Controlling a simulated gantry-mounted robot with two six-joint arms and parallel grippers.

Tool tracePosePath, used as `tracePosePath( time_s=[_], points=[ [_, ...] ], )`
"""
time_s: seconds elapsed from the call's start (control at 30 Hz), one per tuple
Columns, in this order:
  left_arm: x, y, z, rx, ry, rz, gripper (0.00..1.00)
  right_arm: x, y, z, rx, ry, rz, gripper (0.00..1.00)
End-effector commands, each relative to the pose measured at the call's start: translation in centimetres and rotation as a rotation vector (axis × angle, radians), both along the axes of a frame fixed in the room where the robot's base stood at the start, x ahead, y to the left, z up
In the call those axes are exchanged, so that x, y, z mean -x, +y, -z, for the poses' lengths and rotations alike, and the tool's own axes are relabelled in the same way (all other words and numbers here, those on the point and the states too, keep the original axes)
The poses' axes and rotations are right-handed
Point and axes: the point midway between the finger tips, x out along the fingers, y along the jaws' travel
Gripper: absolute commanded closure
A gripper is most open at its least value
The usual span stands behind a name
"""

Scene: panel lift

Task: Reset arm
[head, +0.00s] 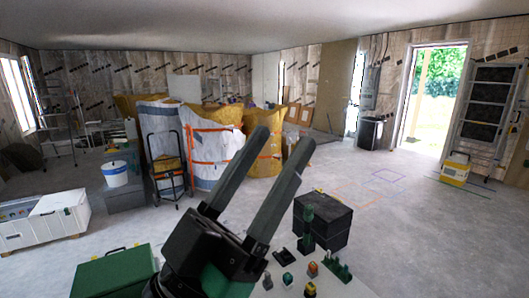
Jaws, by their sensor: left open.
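My left gripper (283,152) is in the lower middle of the head view, raised and pointing up and to the right. Its two long dark fingers are apart, with nothing between them. The fingers stand in front of the bulk bags from this viewpoint. My right gripper is not in view.
Below right of the gripper, a pale surface (335,288) bears small coloured parts (311,269). A black box (322,219) stands behind it. A green case (113,273) is at lower left. White bulk bags (212,160) stand behind. The floor at right is mostly clear.

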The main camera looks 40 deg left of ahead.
Motion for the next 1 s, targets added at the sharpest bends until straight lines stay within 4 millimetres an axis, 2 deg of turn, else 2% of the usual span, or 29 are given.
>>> tracePosePath(
  time_s=[0.03,0.1,0.37,0.47,0.57,0.67,0.8,1.0],
  points=[
    [1.0,-0.4,-1.0,0.015,-0.034,0.021,0.43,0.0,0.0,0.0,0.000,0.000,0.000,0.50],
    [1.7,-0.6,-1.6,0.025,-0.054,0.034,0.43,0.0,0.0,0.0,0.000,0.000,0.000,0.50],
    [1.6,-0.6,-1.8,0.026,-0.053,0.034,0.43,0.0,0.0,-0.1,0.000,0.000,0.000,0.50],
    [1.6,-0.5,-3.0,0.026,-0.052,0.034,0.43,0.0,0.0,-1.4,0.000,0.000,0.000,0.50],
    [1.6,-0.5,-5.9,0.025,-0.052,0.033,0.43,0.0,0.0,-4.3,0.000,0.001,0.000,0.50],
    [1.6,-0.5,-10.2,0.025,-0.051,0.033,0.43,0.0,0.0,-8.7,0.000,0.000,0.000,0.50],
    [1.6,-0.5,-17.5,0.024,-0.052,0.032,0.43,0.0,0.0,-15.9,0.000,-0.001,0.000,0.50],
    [1.6,-0.5,-27.2,0.024,-0.052,0.032,0.43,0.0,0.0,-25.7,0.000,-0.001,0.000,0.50]
  ],
)
